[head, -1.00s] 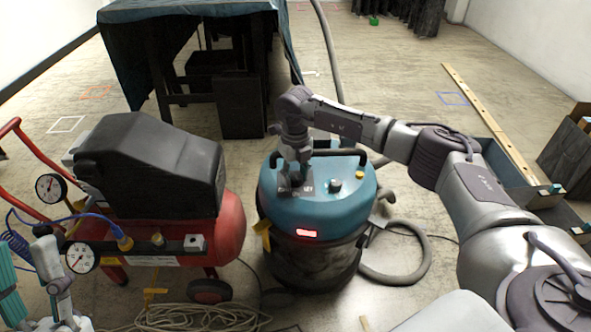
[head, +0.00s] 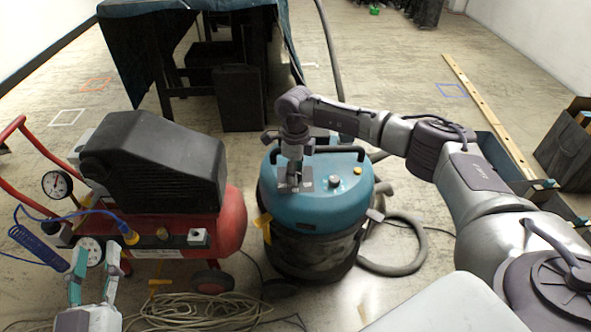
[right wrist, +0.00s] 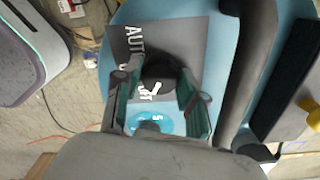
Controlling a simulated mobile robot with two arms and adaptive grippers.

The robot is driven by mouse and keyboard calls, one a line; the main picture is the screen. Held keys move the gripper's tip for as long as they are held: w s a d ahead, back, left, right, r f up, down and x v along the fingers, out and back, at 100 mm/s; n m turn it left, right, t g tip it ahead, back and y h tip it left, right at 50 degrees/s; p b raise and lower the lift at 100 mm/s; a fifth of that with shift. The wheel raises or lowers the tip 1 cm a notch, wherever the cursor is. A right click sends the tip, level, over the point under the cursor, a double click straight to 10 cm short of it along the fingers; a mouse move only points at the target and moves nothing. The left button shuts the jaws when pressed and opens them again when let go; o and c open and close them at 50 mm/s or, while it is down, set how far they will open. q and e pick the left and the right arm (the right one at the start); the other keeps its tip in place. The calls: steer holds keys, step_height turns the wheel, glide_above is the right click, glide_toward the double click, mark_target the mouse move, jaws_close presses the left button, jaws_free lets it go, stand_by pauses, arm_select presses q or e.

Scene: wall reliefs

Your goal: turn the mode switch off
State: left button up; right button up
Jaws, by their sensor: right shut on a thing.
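The mode switch (right wrist: 160,70) is a dark round knob on a grey label panel (right wrist: 125,42) on top of the blue vacuum (head: 322,208). In the right wrist view the label shows "AUTO" and more lettering partly hidden by the knob and fingers. A white mark shows near the knob's lower side. My right gripper (head: 293,182) reaches down onto the panel in the head view. In the right wrist view its fingers (right wrist: 157,88) are shut on the switch, one on each side. My left gripper (head: 94,262) is open and empty in front of the red compressor.
The red compressor (head: 232,217) with a black cover (head: 150,160) stands left of the vacuum. Coiled cable (head: 200,308) lies on the floor in front. A grey hose (head: 405,262) lies to the right. A covered table (head: 160,12) stands behind.

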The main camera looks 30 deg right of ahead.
stand_by(0.5)
steer(key=o, duration=1.1)
steer(key=shift+o, duration=0.2)
step_height(320, 180, up, 12)
